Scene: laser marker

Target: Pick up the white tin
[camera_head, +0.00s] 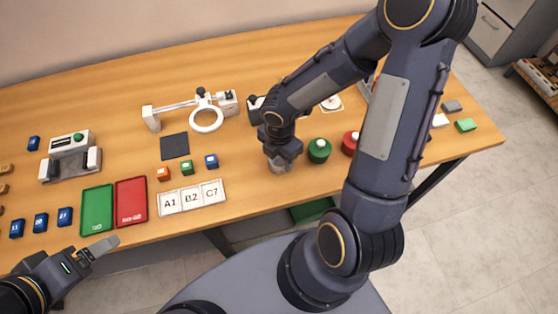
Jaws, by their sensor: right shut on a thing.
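My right gripper (281,161) points down at the table, right of the small cubes. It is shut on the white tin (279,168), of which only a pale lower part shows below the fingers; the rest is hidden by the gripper. I cannot tell whether the tin touches the table. A green tin (319,151) and a red tin (350,143) stand to the right of it. My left gripper (104,246) is at the front edge of the table at lower left, apart from the tins; its finger gap is not clear.
A green tray (97,210) and a red tray (131,202) lie at front left, beside labelled cards (192,198). Behind are small cubes (187,168), a dark pad (174,146) and a ring magnifier (206,119). My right arm covers much of the table's right side.

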